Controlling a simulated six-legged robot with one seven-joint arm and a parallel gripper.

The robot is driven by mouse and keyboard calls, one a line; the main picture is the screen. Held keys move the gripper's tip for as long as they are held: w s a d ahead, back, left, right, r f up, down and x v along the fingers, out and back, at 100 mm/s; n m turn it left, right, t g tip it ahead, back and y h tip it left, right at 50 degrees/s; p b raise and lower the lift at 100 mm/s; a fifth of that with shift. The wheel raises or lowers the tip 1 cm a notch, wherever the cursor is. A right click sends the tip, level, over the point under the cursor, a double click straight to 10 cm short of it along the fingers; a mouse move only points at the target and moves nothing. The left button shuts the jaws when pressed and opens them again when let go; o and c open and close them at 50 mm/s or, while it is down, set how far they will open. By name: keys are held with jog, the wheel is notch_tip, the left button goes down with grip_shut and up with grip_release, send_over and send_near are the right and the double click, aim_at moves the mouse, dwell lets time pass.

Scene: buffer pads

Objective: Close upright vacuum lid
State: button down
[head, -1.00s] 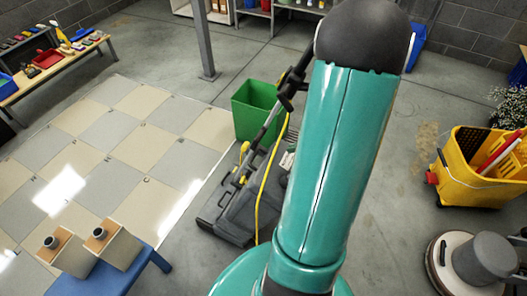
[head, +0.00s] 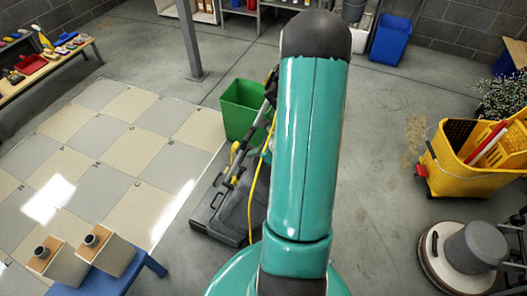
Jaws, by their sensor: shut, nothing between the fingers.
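The upright vacuum (head: 225,212) stands on the concrete floor at the edge of the tiles, left of my arm. It has a dark grey floor head, a slanting handle and a yellow cord or hose. My teal arm covers its right part. I cannot make out its lid or tell whether that is open or closed. My gripper is not in view; only the upper links of my arm show.
A green bin (head: 242,108) stands just behind the vacuum. A blue bench (head: 150,268) with two wooden-topped boxes is at the lower left. A yellow mop bucket (head: 468,168) and a floor polisher (head: 470,250) stand at the right. A grey post (head: 189,40) rises behind.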

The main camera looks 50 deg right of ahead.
jog(key=shift+w+a+f, duration=0.1)
jog(key=shift+w+f, duration=0.05)
jog(key=shift+w, duration=0.05)
jog(key=shift+x, duration=1.3)
jog(key=shift+f, duration=0.2)
jog(key=shift+s+r, duration=0.1)
jog(key=shift+s+r, duration=0.15)
jog(key=v, duration=1.3)
jog(key=shift+r, duration=0.4)
